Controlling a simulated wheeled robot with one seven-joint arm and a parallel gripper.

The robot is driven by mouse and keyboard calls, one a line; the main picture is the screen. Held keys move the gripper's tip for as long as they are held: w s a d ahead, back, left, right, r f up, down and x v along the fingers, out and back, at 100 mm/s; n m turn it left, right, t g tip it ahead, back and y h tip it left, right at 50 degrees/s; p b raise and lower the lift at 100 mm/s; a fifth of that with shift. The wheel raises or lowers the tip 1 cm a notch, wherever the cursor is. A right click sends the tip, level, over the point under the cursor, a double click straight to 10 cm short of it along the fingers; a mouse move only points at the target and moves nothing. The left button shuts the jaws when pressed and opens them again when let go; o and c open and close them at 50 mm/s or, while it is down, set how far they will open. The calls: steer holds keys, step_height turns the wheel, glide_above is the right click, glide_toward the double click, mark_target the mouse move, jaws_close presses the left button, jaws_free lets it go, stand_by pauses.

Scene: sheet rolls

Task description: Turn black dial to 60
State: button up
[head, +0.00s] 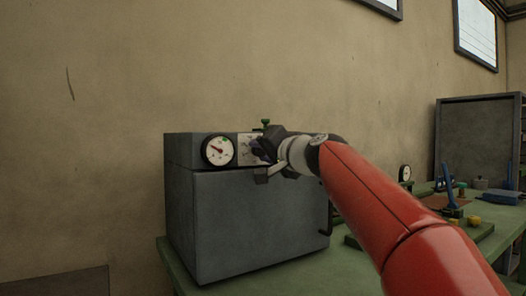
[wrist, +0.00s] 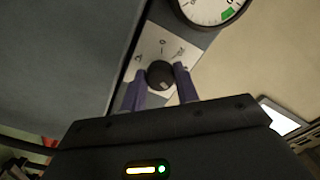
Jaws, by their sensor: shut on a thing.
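The black dial (wrist: 160,75) sits on a pale marked plate (wrist: 163,47) on the front of a grey box (head: 250,220). The marks on the plate are too small to read for certain. My gripper (wrist: 160,88) has its two purple fingers on either side of the dial and is shut on it, as the wrist view shows. In the head view my gripper (head: 264,152) is at the upper front of the box and hides the dial and part of the plate (head: 245,146).
A round white gauge (head: 218,151) is left of the plate; it also shows in the wrist view (wrist: 208,8). A green knob (head: 265,124) stands atop the box. A black handle (head: 327,219) is on the box's right. The green bench (head: 290,275) holds tools at right.

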steer(key=shift+f, duration=0.15)
steer(key=o, duration=1)
steer(key=shift+c, duration=0.2)
steer(key=b+v, duration=0.2)
steer(key=v, duration=0.5)
steer(key=shift+s+d+b, duration=0.25)
steer(key=shift+s+b, duration=0.05)
